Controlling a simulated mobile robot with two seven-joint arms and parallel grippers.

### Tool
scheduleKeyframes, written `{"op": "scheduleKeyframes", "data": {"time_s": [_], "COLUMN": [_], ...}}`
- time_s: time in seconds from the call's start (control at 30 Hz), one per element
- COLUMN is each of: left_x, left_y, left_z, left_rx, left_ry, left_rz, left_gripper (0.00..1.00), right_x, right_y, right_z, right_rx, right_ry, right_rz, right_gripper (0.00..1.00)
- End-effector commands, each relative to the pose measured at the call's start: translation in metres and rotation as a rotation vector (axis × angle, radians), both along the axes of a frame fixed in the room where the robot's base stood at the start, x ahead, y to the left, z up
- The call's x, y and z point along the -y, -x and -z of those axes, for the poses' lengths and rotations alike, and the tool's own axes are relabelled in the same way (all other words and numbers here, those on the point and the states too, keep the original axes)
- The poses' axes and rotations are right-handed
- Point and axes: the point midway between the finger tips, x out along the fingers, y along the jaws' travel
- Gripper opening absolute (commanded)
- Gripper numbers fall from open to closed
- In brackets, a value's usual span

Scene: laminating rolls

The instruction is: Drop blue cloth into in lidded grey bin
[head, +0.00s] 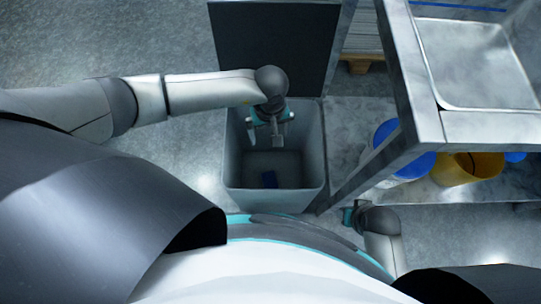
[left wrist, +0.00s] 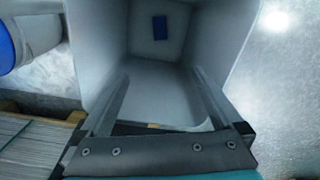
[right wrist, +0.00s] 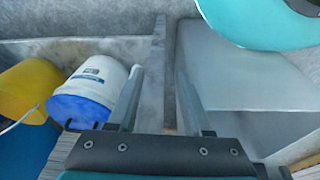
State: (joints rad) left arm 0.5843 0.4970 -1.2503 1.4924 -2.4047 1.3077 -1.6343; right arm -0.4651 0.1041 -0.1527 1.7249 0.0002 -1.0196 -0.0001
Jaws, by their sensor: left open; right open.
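The grey bin (head: 232,172) stands on the floor in front of me with its dark lid (head: 272,45) swung up and open at the far side. The blue cloth (head: 269,179) lies on the bottom of the bin; it also shows as a small blue rectangle in the left wrist view (left wrist: 160,28). My left gripper (head: 268,133) is over the bin's mouth, pointing down, open and empty, apart from the cloth. My right gripper (right wrist: 160,75) is open and empty, low to the right of the bin, whose outer wall shows in the right wrist view (right wrist: 232,80).
A metal table with a sink basin (head: 478,65) stands at the right. On its lower shelf are a white bucket with blue (head: 408,160) and a yellow bucket (head: 452,170). A stack of sheets on a wooden pallet (head: 358,64) lies behind. The floor left of the bin is clear.

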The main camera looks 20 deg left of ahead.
Motion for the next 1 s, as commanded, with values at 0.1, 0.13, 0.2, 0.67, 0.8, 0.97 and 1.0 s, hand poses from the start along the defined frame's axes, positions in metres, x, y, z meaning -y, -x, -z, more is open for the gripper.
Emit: {"op": "scheduleKeyframes", "data": {"time_s": [0.1, 0.13, 0.2, 0.67, 0.8, 0.97, 1.0], "left_x": [0.0, 0.0, 0.0, 0.0, 0.0, 0.0, 0.0], "left_y": [-0.001, -0.001, -0.001, 0.0, -0.001, 0.0, 0.0], "left_z": [-0.017, -0.02, -0.028, -0.079, -0.091, -0.099, -0.099], "left_rx": [0.002, 0.002, 0.002, 0.001, 0.001, 0.0, 0.0], "left_ry": [0.0, 0.0, 0.0, -0.001, 0.0, 0.0, 0.0], "left_rz": [-0.001, 0.0, 0.001, 0.0, 0.0, -0.001, -0.001], "left_gripper": [1.0, 1.0, 1.0, 1.0, 1.0, 1.0, 1.0], "right_x": [0.003, 0.004, 0.005, 0.025, 0.03, 0.033, 0.033], "right_y": [0.007, 0.008, 0.012, 0.033, 0.039, 0.043, 0.043], "right_z": [0.01, 0.013, 0.02, 0.056, 0.063, 0.067, 0.068], "right_rx": [-0.013, -0.015, -0.02, -0.021, -0.022, -0.021, -0.02], "right_ry": [0.005, 0.006, 0.009, 0.029, 0.034, 0.037, 0.037], "right_rz": [-0.001, -0.002, -0.002, -0.006, -0.007, -0.007, -0.007], "right_gripper": [0.5, 0.5, 0.5, 0.5, 0.5, 0.5, 0.5]}}
